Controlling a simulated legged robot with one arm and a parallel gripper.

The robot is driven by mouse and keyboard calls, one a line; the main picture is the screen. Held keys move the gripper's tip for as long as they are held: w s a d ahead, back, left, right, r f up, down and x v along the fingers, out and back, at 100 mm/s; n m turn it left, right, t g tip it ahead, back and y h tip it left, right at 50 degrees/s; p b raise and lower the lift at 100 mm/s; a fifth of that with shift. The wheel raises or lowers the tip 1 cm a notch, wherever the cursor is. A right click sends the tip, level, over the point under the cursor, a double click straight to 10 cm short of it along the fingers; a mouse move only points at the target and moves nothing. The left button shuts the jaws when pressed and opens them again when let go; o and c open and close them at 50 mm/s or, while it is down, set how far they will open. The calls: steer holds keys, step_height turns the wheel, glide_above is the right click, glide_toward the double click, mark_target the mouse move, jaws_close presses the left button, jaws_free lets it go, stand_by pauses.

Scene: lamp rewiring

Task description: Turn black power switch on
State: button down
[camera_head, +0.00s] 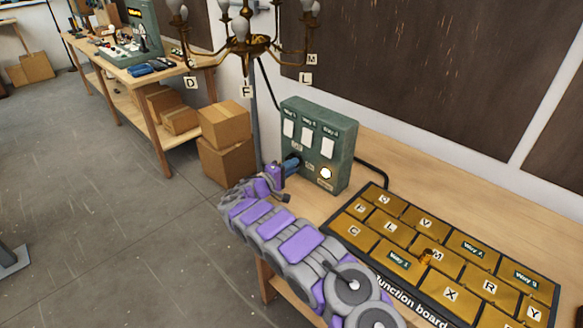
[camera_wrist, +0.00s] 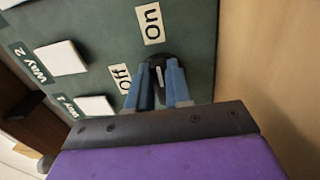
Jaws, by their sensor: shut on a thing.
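The green switch box (camera_head: 340,163) stands on the wooden table in the head view. It also fills the upper part of the wrist view (camera_wrist: 105,25). The black power switch (camera_wrist: 159,75) is a knob with a white mark, below the "On" label (camera_wrist: 152,24) and right of the "Off" label (camera_wrist: 123,78) in the wrist view. My gripper (camera_wrist: 160,85) has its blue fingers on both sides of the knob, shut on it. In the head view my gripper (camera_head: 291,163) touches the lower left of the box front and hides the knob.
The junction board (camera_head: 338,236) with lettered brass tiles lies right of my arm. A brass chandelier (camera_head: 248,45) hangs above the box. Cardboard boxes (camera_head: 226,125) are stacked behind on the floor. Open floor lies left.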

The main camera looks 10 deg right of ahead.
steer(key=shift+f, duration=0.3)
steer(key=c, duration=1.3)
jaws_free()
steer(key=shift+o, duration=1.3)
steer(key=shift+a+r, duration=0.1)
steer(key=shift+r, duration=0.05)
steer(key=p+v, duration=0.3)
steer(key=v, duration=1.4)
steer(key=shift+a, duration=0.2)
steer(key=shift+d, duration=0.1)
